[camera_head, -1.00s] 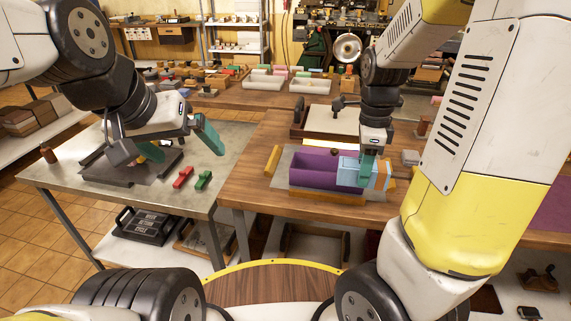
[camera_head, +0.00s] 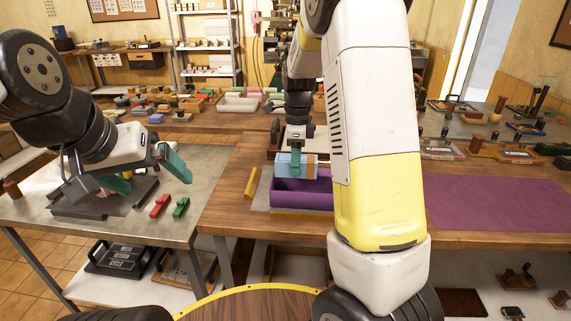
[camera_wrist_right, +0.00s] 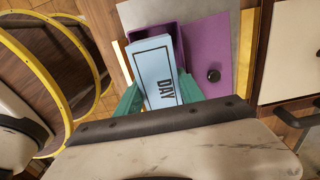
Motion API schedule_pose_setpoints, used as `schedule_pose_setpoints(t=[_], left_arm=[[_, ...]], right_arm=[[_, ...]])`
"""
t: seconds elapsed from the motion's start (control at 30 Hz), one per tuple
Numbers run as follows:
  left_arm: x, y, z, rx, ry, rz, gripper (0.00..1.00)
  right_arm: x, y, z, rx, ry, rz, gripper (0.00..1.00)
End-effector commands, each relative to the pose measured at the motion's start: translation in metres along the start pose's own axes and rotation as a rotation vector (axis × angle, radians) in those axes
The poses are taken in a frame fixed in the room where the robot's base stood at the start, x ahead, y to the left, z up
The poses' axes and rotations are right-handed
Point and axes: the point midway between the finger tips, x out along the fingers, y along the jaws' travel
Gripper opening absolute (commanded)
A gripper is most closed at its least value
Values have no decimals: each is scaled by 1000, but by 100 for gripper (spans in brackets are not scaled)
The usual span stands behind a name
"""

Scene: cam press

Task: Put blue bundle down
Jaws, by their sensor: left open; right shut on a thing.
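The blue bundle (camera_head: 290,165) is a light blue block with an orange band at its right in the head view. In the right wrist view the blue bundle (camera_wrist_right: 157,74) shows the dark letters "DAY" on its face. My right gripper (camera_head: 296,160) is shut on it, its green fingers (camera_wrist_right: 158,98) on either side. The bundle is over the left part of an open purple box (camera_head: 300,200); whether it touches the box floor is hidden. My left gripper (camera_head: 145,172) is open and empty above the grey table at left.
A red block (camera_head: 160,206) and a green block (camera_head: 181,208) lie on the grey table. A yellow bar (camera_head: 252,184) lies left of the purple box. A purple mat (camera_head: 480,203) covers the right of the wooden table.

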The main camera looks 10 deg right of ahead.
Motion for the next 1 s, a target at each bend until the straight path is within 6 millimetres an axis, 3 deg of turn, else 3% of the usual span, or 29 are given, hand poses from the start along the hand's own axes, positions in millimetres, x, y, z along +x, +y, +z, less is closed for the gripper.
schedule_pose_setpoints(t=[0.27,1.0], left_arm=[[0,0,0,0,0,0,96],[0,0,0,0,0,0,96]], right_arm=[[35,-2,2,0,1,3,0],[48,-3,3,-1,0,0,0]])
